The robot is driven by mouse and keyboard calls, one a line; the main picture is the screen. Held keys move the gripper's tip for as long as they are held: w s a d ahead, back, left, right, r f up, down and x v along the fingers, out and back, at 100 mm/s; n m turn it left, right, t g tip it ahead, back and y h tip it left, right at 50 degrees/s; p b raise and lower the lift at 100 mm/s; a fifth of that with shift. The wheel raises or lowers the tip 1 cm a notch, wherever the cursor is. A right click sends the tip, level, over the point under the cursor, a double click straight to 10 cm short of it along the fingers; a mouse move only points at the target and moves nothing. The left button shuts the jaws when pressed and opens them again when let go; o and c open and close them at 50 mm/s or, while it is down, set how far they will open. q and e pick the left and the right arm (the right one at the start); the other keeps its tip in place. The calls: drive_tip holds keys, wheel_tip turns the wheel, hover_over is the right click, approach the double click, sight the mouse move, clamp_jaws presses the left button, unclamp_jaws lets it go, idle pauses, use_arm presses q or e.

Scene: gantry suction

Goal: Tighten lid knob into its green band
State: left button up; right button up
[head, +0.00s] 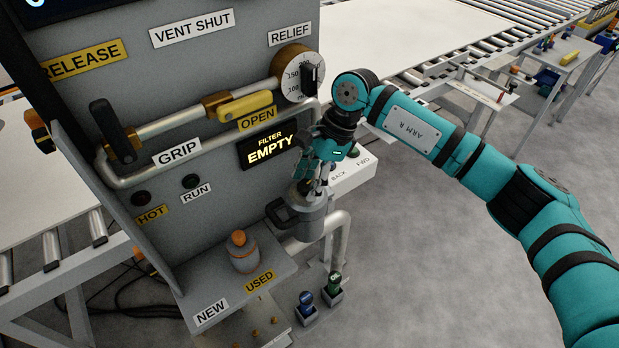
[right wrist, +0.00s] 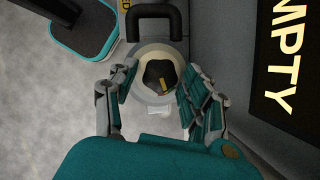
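The grey canister (head: 312,218) with a black side handle (head: 283,217) stands below the "FILTER EMPTY" display. Its round lid (right wrist: 145,62) shows in the right wrist view, with the dark lid knob (right wrist: 158,76) and its yellow mark in the middle. My right gripper (head: 318,178) points down over the lid and hides the knob in the head view. In the right wrist view its fingers (right wrist: 160,95) stand apart, one either side of the knob, with a visible gap. I cannot make out a green band. My left gripper is not in view.
The grey panel (head: 95,75) with its gauge (head: 298,75) and yellow-handled valve (head: 245,105) rises close behind. An orange-topped cartridge (head: 243,255) stands on the shelf at left. Blue (head: 306,303) and green (head: 334,284) items sit low in front. Open floor lies to the right.

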drive_tip(key=c, duration=0.8)
drive_tip(key=shift+f+m+b, duration=0.1)
drive_tip(key=shift+m+b, duration=0.3)
drive_tip(key=shift+b, duration=0.35)
drive_tip(key=m+t+b, duration=0.1)
drive_tip(key=m+b, duration=0.1)
drive_tip(key=b, duration=0.1)
drive_tip(key=shift+s+m, duration=0.1)
drive_tip(key=shift+m, duration=0.2)
use_arm(q)
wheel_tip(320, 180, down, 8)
drive_tip(key=b, duration=0.3)
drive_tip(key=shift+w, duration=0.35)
use_arm(e)
drive_tip(key=shift+r+m+t, duration=0.2)
drive_tip(key=shift+m+t, duration=0.6)
drive_tip(key=shift+m, duration=0.6)
drive_tip(key=o, duration=1.1)
drive_tip(key=shift+s, duration=0.1)
drive_tip(key=shift+o, duration=0.2)
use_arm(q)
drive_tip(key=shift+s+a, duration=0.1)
use_arm(e)
drive_tip(key=v, duration=1.2)
